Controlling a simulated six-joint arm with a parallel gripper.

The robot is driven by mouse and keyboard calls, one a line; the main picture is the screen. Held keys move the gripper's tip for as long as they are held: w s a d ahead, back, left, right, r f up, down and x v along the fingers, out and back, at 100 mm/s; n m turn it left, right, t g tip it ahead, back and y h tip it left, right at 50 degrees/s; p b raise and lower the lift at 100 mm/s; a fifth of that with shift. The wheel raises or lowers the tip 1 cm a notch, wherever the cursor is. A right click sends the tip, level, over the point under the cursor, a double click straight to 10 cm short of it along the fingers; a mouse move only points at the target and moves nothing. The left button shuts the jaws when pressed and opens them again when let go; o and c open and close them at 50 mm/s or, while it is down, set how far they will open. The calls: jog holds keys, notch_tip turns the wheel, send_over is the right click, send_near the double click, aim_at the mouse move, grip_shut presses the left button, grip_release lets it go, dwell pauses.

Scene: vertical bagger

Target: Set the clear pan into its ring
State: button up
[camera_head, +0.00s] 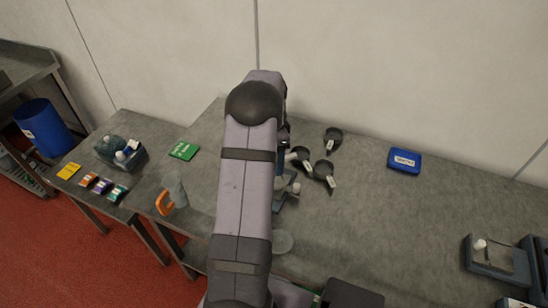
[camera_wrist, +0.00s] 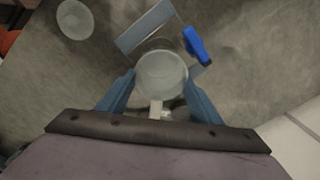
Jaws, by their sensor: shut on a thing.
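The clear pan (camera_wrist: 161,74) is a round, pale, see-through dish between the two blue fingers of my gripper (camera_wrist: 160,80) in the wrist view. My gripper is shut on it. The pan is over or at a grey-blue stand (camera_wrist: 144,27) with a blue lever (camera_wrist: 197,46); I cannot tell whether it touches. The ring is not clearly visible, probably covered by the pan. In the head view my arm hides most of this, and part of the stand (camera_head: 292,192) shows at its right.
A second pale clear disc (camera_wrist: 74,19) lies apart on the table. Several dark scoops (camera_head: 325,172) lie beyond the stand.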

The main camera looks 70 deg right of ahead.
notch_tip(320, 180, down, 4)
jog(key=b, duration=0.3)
jog(key=shift+f, duration=0.1)
jog(key=shift+f+b, duration=0.45)
jog(key=shift+f, duration=0.5)
dwell(0.9)
jog(key=shift+f, duration=0.3)
jog(key=shift+f, duration=0.7)
dwell(0.9)
jog(key=o, duration=1.7)
jog(key=shift+c, duration=0.2)
jog(key=shift+r, duration=0.1)
